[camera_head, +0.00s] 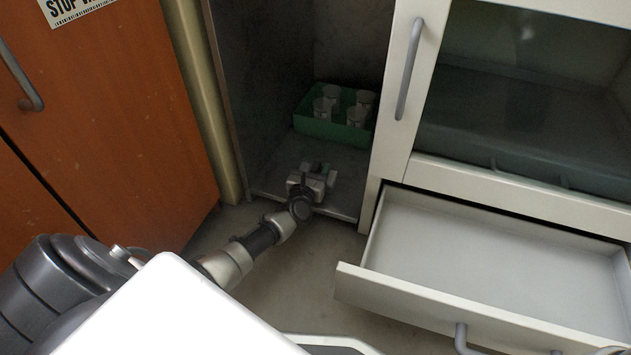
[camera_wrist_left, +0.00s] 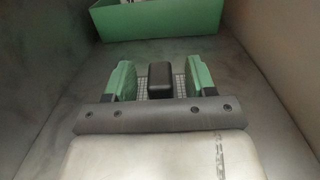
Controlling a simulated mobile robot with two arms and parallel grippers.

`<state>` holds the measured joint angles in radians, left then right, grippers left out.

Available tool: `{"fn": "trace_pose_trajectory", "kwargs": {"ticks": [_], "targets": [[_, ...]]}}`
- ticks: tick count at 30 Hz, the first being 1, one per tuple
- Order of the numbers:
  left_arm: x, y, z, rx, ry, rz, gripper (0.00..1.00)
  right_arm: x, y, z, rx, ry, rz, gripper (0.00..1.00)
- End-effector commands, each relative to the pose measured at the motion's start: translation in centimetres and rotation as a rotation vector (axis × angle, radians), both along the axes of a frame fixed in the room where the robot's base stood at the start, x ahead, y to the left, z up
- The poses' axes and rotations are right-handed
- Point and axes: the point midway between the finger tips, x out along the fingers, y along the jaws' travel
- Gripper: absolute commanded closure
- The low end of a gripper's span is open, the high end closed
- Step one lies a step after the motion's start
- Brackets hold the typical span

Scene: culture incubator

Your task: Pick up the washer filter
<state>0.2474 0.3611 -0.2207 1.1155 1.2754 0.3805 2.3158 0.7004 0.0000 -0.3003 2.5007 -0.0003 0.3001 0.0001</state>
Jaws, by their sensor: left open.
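My left gripper (camera_head: 315,168) reaches low into the open cabinet, close to its floor. In the left wrist view its two green fingers (camera_wrist_left: 161,72) stand apart. Between them is a small black block with a light mesh beside it, which looks like the washer filter (camera_wrist_left: 160,82). Gaps show between each finger and the block, so the gripper is open around it and not clamped on it. The lower part of the filter is hidden behind the grey gripper bar. In the head view the filter is too small and covered to make out clearly. My right gripper is not in view.
A green bin (camera_head: 312,126) with several pale cups stands at the back of the cabinet; it also shows in the left wrist view (camera_wrist_left: 140,22). An open, empty white drawer (camera_head: 490,258) juts out at right. A brown door (camera_head: 105,120) stands at left.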

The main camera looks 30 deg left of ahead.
Motion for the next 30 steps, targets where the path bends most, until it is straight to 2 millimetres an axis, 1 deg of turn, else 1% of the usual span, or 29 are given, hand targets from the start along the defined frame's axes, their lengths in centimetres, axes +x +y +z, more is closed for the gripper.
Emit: {"fn": "trace_pose_trajectory", "kwargs": {"ticks": [2, 8, 9, 11, 19, 20, 26, 30], "targets": [[0.5, 0.1, -0.1, 0.0, 0.001, 0.0, 0.45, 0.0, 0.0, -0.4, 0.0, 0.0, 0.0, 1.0], [0.5, 0.1, 0.0, 0.001, 0.001, 0.0, 0.45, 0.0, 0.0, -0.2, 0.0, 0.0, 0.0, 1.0], [0.5, 0.1, 0.0, 0.001, 0.001, 0.0, 0.48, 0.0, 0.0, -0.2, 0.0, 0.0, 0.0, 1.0], [0.5, 0.1, 0.0, 0.001, 0.001, 0.0, 0.57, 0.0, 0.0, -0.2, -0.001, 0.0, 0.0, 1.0], [0.5, 0.1, 0.0, 0.001, 0.001, 0.0, 0.98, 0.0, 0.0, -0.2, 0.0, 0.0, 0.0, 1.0], [0.5, 0.1, 0.0, 0.001, 0.001, 0.0, 1.0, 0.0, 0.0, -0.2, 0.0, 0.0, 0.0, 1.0], [0.5, 0.1, 0.1, 0.0, 0.0, 0.0, 1.0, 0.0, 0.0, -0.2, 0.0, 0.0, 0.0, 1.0], [0.5, 0.1, 1.1, -0.001, -0.001, 0.0, 1.0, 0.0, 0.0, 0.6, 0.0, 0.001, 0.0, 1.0]]}}
